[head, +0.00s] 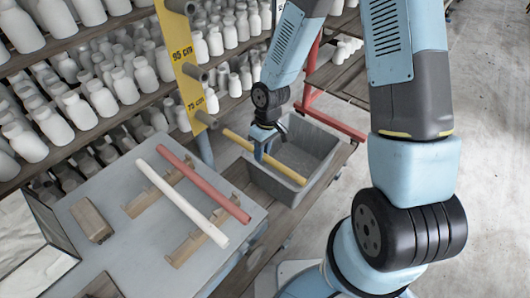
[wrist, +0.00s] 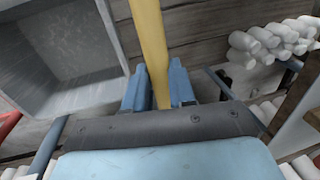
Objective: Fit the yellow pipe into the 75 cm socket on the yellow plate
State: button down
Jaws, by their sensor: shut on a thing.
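The yellow pipe (head: 288,173) is held over the grey bin, its left end pointing at the yellow plate (head: 179,38). The plate stands upright, with dark tube sockets and the marks "95 cm" and "75 cm". The 75 cm socket (head: 206,119) is the lowest in view, just below its mark. The pipe's left end shows a small gap from this socket; the depth between them is unclear. My gripper (head: 262,153) is shut on the pipe near its middle. In the wrist view the pipe (wrist: 150,38) runs up between the fingers of my gripper (wrist: 158,88).
A grey bin (head: 322,145) stands below the pipe; it also shows in the wrist view (wrist: 60,60). A red pipe (head: 205,185) and a white pipe (head: 180,204) lie on wooden rests on the grey table (head: 125,183). Shelves of white bottles (head: 88,112) stand behind the plate.

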aim_at(230, 132)
jog(key=shift+w+a, duration=1.4)
jog(key=shift+a, duration=0.1)
jog(key=shift+w+a, duration=1.7)
jog(key=shift+a, duration=0.2)
jog(key=shift+w+a, duration=1.65)
jog(key=shift+a, duration=0.25)
dwell(2.1)
jog(key=c, duration=0.9)
grip_release()
jog(key=shift+o, duration=0.2)
jog(key=shift+r, duration=0.1)
